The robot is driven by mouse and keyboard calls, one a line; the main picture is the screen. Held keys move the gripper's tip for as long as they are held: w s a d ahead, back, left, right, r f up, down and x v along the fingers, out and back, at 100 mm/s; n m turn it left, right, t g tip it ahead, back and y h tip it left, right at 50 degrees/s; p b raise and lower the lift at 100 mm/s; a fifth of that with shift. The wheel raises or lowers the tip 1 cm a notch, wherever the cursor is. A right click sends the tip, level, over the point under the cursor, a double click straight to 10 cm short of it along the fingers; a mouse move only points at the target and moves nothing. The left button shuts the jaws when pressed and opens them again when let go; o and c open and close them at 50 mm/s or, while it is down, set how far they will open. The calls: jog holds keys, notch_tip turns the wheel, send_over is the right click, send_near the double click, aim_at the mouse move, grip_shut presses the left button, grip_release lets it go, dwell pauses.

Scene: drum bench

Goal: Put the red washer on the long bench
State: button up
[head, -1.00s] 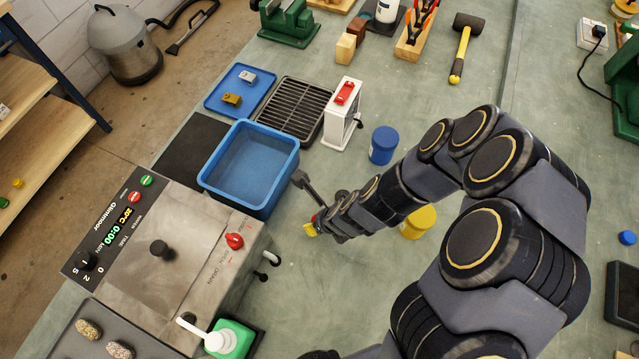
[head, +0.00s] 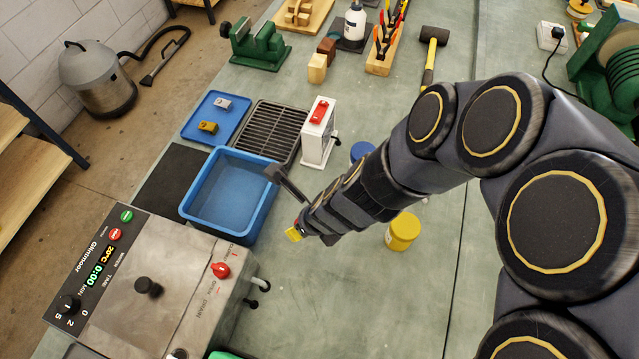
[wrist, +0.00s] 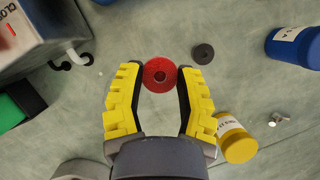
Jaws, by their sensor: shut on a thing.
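In the head view my gripper (head: 296,231) is right of the blue tub, over the grey-green long bench (head: 330,310). The washer is mostly hidden there by my gripper and arm. I cannot tell how high it is above the bench.
A dark grey washer (wrist: 203,53) lies near the red one. A yellow jar (head: 403,231) and a partly hidden blue jar (head: 360,151) stand nearby. The blue tub (head: 190,212) and the grey machine (head: 190,270) are at left.

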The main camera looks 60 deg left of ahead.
jog(key=shift+r, duration=0.3)
jog(key=w+d+r+n+g+h, duration=0.1)
jog(key=w+d+r+n, duration=0.15)
jog(key=w, duration=0.55)
jog(key=w+d+r+n+g, duration=0.1)
jog(key=w+d+r+n, duration=0.15)
jog(key=w, duration=0.65)
jog(key=w+d+r+n+h, duration=0.1)
jog(key=w+d+r+n, duration=0.15)
jog(key=w, duration=0.55)
jog(key=w+d+r+n, duration=0.2)
jog(key=w+d+r, duration=0.1)
jog(key=d, duration=0.6)
jog(key=w+d+r+n+g+h, duration=0.1)
jog(key=w+d+r+n, duration=0.2)
jog(key=d, duration=0.7)
jog(key=w+d+r+n+h, duration=0.1)
jog(key=w+d+r, duration=0.3)
jog(key=d, duration=0.5)
jog(key=shift+w+d+r+n, duration=0.15)
jog(key=shift+d+r+n, duration=0.25)
jog(key=shift+r+n, duration=0.2)
jog(key=shift+f, duration=0.1)
